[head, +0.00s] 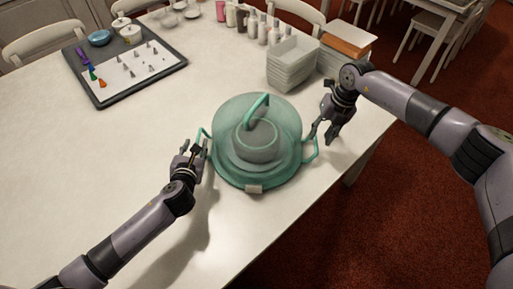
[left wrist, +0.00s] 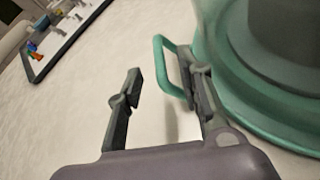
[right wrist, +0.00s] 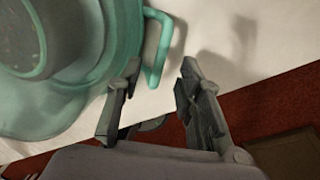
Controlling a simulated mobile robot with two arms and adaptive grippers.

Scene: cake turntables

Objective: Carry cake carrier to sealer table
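The teal cake carrier (head: 257,172) stands on the white table, with a clear domed lid, a loop handle on top and a side handle at left and right. My left gripper (head: 194,150) is open at the left side handle. In the left wrist view one finger overlaps that handle (left wrist: 166,68), and the other finger stands apart over the table. My right gripper (head: 322,131) is open beside the right side handle. In the right wrist view one finger is close to that handle (right wrist: 160,60); contact cannot be told. Neither gripper is closed on a handle.
The white table (head: 110,165) is clear left of the carrier. A dark-edged tray (head: 97,103) with piping tips lies at the back left. Stacked white boxes (head: 292,65), several bottles and bowls stand at the back. White chairs (head: 45,42) surround the table; the floor is red.

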